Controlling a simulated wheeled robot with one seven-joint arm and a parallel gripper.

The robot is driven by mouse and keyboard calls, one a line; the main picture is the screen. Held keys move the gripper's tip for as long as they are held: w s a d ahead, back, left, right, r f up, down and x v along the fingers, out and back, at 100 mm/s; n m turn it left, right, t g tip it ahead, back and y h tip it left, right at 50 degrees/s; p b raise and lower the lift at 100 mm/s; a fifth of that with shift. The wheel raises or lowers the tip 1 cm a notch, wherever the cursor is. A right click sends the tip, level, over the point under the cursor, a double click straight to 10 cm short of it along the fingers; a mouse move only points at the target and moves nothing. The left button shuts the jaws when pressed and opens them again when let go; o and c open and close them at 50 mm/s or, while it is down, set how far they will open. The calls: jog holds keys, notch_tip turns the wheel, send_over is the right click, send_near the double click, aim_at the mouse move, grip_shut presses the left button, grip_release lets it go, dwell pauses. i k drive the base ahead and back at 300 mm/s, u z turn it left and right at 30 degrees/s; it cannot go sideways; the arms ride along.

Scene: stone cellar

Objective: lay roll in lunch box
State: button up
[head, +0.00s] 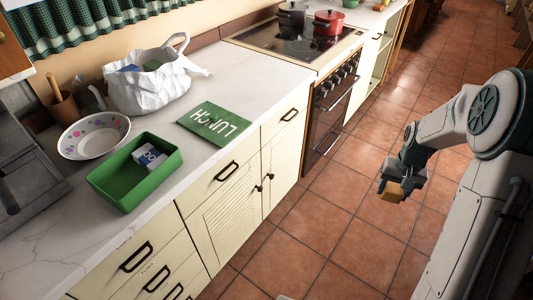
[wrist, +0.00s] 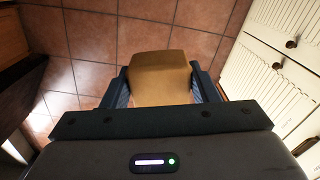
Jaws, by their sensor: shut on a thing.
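The roll (head: 392,191) is a tan-brown block held in my gripper (head: 401,184), out over the tiled floor to the right of the counter. In the wrist view the roll (wrist: 160,76) sits between the two fingers of my gripper (wrist: 161,88), which are shut on it. The lunch box (head: 112,192) is an open green box on the counter at the left. A small white and blue carton (head: 149,157) stands inside it at its far right end. The green lid (head: 216,124), marked "LUNCH", lies flat on the counter, apart from the box.
A spotted bowl (head: 94,136), a white bag (head: 150,80) and a brown pot (head: 64,108) stand behind the lunch box. A stove (head: 290,50) with pots is farther back. Cabinet fronts (head: 222,200) edge the open floor.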

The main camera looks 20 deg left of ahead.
aim_at(132, 181)
jog(key=u, duration=1.5)
